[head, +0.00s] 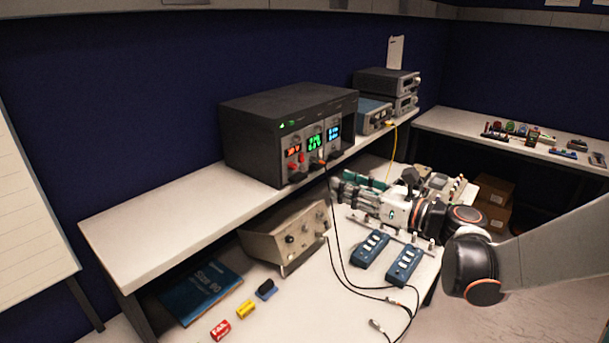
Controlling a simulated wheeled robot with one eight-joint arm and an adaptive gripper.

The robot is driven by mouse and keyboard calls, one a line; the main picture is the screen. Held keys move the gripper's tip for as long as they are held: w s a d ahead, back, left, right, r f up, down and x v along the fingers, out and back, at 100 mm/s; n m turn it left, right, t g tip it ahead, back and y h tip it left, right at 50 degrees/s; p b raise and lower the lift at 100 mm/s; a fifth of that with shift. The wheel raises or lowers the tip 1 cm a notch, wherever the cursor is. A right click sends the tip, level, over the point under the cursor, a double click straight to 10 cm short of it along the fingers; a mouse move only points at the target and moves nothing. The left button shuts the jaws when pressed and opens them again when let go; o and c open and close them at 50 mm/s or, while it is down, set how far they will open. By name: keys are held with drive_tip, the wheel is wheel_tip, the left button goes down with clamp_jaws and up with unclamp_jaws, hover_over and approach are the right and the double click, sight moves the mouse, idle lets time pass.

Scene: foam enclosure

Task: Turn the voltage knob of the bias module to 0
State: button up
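A beige instrument with knobs (285,236) sits tilted on the bench under the shelf. It may be the bias module, but its labels are too small to read. A large dark unit (262,128) with red, green and blue lit displays and small knobs stands on the shelf above it. My gripper (337,189) is right of the beige instrument, reaching leftward over the bench, with its fingers near the instrument's right end. It appears apart from the knobs. Its finger opening is too small to make out.
Two blue switch boxes (370,249) and black cables lie on the bench in front of my arm. A blue book (202,292), a red can-like item (220,329), a yellow one (246,309) and a dark blue one (266,290) are at the left. Grey instruments (388,82) stand on the shelf.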

sight(296, 167)
drive_tip(key=b+x, duration=0.1)
drive_tip(key=x, duration=1.2)
drive_tip(key=shift+w+b, duration=0.1)
drive_tip(key=shift+b, duration=0.2)
drive_tip(key=shift+c, duration=0.3)
clamp_jaws()
